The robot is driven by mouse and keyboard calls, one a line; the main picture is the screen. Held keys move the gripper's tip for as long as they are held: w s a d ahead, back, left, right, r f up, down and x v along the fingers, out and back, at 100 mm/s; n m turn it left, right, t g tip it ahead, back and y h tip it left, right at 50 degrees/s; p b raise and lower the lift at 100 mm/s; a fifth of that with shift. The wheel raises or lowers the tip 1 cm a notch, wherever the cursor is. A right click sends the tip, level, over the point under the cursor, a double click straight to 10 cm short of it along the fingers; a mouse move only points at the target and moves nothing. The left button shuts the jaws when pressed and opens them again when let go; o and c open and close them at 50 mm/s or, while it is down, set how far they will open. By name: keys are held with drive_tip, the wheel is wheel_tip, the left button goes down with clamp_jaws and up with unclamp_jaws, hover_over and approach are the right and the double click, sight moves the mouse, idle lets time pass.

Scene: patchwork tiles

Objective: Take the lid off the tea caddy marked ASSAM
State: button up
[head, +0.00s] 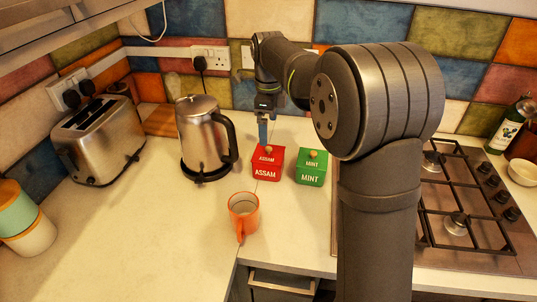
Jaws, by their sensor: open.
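The red tea caddy marked ASSAM (267,168) stands on the worktop, with its lid (258,157) on and a small knob on top. The green caddy marked MINT (311,172) stands just to its right, also with its lid on. My gripper (264,142) points down at the back of the red caddy's lid. Its fingers look close to the knob, but I cannot tell whether they touch it. The gap between the fingers is too small to see from here.
A steel kettle (203,140) stands close left of the red caddy, and a toaster (97,140) is further left. An orange mug (243,215) is in front. A gas hob (470,205) lies to the right. The front left worktop is clear.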

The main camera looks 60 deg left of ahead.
sight(270, 148)
drive_tip(key=f, duration=0.9)
drive_tip(key=shift+w, duration=0.3)
drive_tip(key=shift+c, duration=0.2)
drive_tip(key=c, duration=0.9)
drive_tip(key=shift+o, duration=0.2)
drive_tip(key=shift+r, duration=0.1)
